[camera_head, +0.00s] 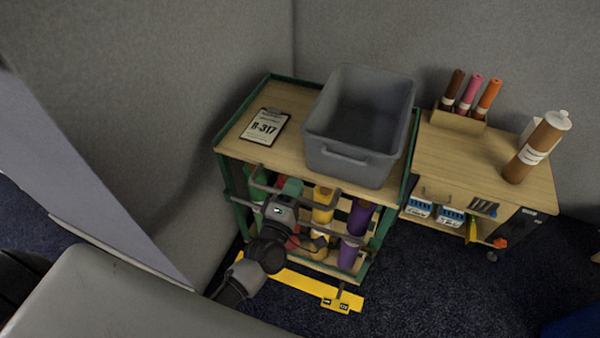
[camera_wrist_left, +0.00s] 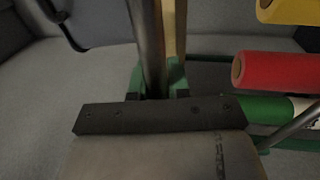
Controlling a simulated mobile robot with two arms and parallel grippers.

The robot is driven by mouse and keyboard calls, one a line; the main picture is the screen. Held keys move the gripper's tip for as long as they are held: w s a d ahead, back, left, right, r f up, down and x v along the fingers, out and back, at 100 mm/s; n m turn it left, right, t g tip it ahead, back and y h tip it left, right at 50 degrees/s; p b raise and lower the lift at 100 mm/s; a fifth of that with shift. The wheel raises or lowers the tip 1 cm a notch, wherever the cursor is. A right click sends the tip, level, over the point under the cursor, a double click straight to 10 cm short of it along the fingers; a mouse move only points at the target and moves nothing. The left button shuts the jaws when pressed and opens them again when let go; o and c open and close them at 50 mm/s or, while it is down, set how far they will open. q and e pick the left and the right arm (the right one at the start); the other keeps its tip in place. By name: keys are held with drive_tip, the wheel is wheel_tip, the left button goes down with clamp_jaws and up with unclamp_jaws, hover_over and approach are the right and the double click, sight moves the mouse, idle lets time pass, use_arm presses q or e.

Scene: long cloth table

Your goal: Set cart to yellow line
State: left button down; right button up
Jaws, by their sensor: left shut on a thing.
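The cart (camera_head: 232,147) has a green frame and a wooden top, and stands in the corner against the grey walls. A grey handle bar (camera_head: 321,203) runs along its near side. The yellow line (camera_head: 293,284) lies on the floor along the cart's near side; my arm and the cart hide part of it, so I cannot tell whether the wheels touch it. My left gripper (camera_head: 286,195) is at the handle bar, shut on it. In the left wrist view the grey bar (camera_wrist_left: 149,45) rises from between the fingers. My right gripper is not in view.
A grey bin (camera_head: 345,160) and a clipboard (camera_head: 265,127) marked R-317 lie on the cart. Coloured rolls, including purple (camera_head: 348,255), fill its lower part. A wooden cabinet (camera_head: 445,155) with bottles stands close on the right. Dark carpet (camera_head: 420,290) is clear in front.

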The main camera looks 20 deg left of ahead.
use_arm(q)
drive_tip(key=shift+s+f, duration=0.15)
drive_tip(key=shift+s, duration=1.3)
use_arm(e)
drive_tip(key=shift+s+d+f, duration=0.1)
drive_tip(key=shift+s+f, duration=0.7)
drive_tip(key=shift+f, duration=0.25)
use_arm(q)
drive_tip(key=c, duration=1.1)
unclamp_jaws()
drive_tip(key=s+f, duration=0.2)
drive_tip(key=s, duration=0.8)
drive_tip(key=shift+s+a, duration=0.2)
drive_tip(key=shift+s, duration=0.1)
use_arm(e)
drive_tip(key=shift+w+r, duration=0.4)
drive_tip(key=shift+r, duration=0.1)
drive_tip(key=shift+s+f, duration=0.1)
